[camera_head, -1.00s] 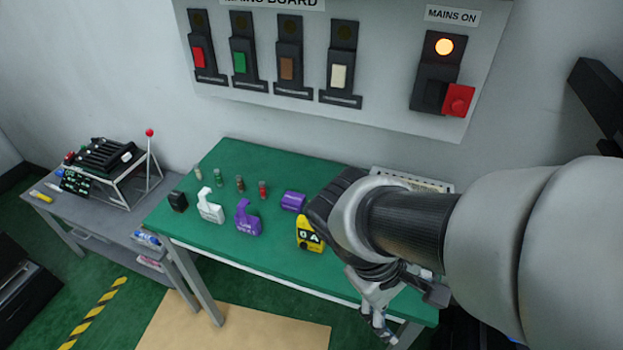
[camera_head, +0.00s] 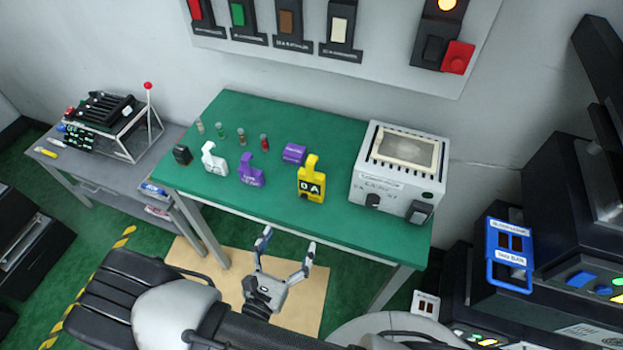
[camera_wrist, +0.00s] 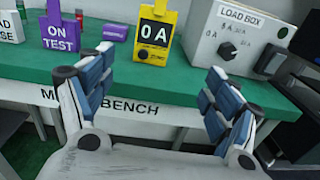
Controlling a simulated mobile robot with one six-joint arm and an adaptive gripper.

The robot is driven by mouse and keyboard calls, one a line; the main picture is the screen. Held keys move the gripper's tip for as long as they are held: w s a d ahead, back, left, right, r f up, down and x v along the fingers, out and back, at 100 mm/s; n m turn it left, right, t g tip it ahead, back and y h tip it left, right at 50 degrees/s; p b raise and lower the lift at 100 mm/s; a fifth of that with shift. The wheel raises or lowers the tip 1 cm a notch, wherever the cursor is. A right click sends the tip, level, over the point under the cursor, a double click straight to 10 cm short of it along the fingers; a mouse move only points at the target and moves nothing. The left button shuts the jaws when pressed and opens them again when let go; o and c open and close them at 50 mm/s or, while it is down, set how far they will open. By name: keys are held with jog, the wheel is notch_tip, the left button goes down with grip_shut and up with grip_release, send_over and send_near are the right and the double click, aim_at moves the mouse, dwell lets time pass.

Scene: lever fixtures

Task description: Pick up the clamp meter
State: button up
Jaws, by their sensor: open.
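The clamp meter (camera_head: 311,182) is yellow with a black face reading "0 A" and a hooked top. It stands upright on the green bench (camera_head: 240,106), left of the load box. In the wrist view the clamp meter (camera_wrist: 155,36) is ahead, above the gap between my fingers, apart from them. My gripper (camera_head: 287,240) is open and empty, in front of the bench's front edge and lower in the picture than the meter. In the wrist view my gripper (camera_wrist: 158,92) shows both blue-padded fingers spread wide.
The load box (camera_head: 400,172) stands right of the meter. A purple "ON TEST" tag (camera_head: 250,171), a purple block (camera_head: 294,153), a white tag (camera_head: 214,160) and several small fuses stand to the left. The bench's front edge (camera_wrist: 130,107) lies between my fingers and the meter.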

jog(key=b, duration=0.2)
send_near(310, 191)
jog(key=shift+n+y, duration=0.3)
jog(key=x, duration=0.4)
jog(key=shift+d, duration=0.4)
jog(key=shift+b+x, duration=0.9)
jog(key=shift+x, duration=2.25)
jog(key=shift+a+r, duration=0.1)
jog(key=shift+a, duration=0.1)
jog(key=c, duration=1.3)
jog(key=shift+r, duration=0.1)
